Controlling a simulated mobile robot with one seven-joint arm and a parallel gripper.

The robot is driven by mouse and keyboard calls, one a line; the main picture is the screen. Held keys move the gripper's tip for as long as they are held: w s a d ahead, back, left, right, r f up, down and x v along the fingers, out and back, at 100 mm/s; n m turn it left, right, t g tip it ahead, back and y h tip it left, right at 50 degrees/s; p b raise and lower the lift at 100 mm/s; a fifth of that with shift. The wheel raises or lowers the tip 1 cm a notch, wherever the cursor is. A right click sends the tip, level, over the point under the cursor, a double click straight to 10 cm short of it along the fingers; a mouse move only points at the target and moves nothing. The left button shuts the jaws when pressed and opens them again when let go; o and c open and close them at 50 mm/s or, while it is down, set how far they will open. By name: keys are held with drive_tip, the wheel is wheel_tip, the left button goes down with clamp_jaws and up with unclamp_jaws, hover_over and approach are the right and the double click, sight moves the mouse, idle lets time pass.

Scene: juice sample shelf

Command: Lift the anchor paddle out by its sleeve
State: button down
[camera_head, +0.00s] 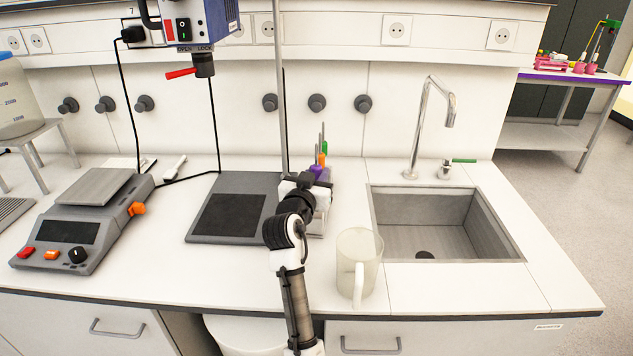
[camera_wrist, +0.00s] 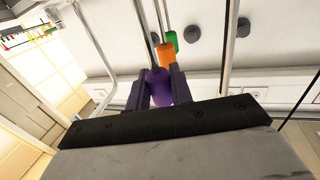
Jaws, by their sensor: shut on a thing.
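My gripper (camera_wrist: 158,94) is shut around a purple sleeve (camera_wrist: 160,84) on a thin metal shaft, with one finger on each side. The purple sleeve (camera_head: 316,169) also shows in the head view, at the far end of my arm. Behind it stand an orange sleeve (camera_wrist: 165,51) and a green sleeve (camera_wrist: 170,36) on their own shafts, clear of the fingers. The paddle ends below the sleeves are hidden, so I cannot tell by shape which is the anchor.
A grey holder (camera_head: 316,228) shows partly behind my arm. A clear jug (camera_head: 354,270) stands close to its right, before the sink (camera_head: 440,225). A stirrer stand's plate (camera_head: 232,216) and upright rod (camera_head: 280,90) are close on the left. A balance (camera_head: 80,225) is farther left.

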wheel_tip(320, 180, up, 20)
drive_tip(key=b, duration=0.3)
drive_tip(key=shift+f, duration=0.15)
idle(0.4)
